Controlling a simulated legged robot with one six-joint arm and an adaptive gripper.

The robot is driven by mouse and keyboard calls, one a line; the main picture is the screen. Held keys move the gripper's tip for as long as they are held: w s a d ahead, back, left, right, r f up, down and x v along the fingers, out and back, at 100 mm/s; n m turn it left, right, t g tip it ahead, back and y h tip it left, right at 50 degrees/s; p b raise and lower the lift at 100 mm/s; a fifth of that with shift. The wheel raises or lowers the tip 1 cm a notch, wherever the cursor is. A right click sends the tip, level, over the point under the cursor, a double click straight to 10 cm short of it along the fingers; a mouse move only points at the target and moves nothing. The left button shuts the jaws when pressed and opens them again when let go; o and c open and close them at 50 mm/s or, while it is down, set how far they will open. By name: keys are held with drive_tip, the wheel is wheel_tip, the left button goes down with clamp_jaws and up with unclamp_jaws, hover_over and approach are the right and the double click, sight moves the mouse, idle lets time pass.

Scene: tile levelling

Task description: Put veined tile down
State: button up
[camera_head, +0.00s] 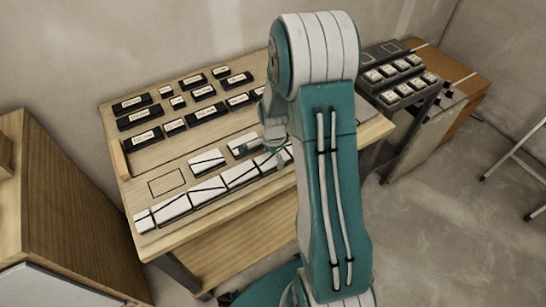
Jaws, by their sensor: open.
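White veined tiles with dark lines lie on the wooden bench (122,178). A front row of several runs from a small one (143,221) at the left up to the right, with a longer tile (207,191) near its middle. Behind this row lie a veined tile (207,160) and another veined tile (243,144). My gripper (276,149) is open, low over the right end of the tiles. My arm hides the bench to its right. I cannot tell whether the gripper touches a tile.
Black blocks with pale labels (147,137) stand in rows at the back of the bench. A dark rack (398,82) with small pale-topped blocks stands right. A wooden cabinet (70,215) stands left.

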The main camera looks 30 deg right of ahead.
sight(273, 157)
wheel_tip(273, 157, up, 12)
drive_tip(key=s+a+r+n+t, duration=0.2)
drive_tip(key=s+a+r+n, duration=0.2)
drive_tip(key=r, duration=0.2)
drive_tip(key=s+a+r+n+t, duration=0.1)
drive_tip(key=s+a+r+n, duration=0.35)
drive_tip(key=r, duration=0.25)
drive_tip(key=s+a+r+n+t, duration=0.1)
drive_tip(key=s+a+r+n, duration=0.1)
drive_tip(key=s+n, duration=0.2)
drive_tip(key=s+a+r+n+t, duration=0.1)
drive_tip(key=s+a+r+n, duration=0.1)
drive_tip(key=s+n, duration=0.3)
drive_tip(key=shift+s+t, duration=0.3)
drive_tip(key=shift+s, duration=0.55)
drive_tip(key=shift+a, duration=0.1)
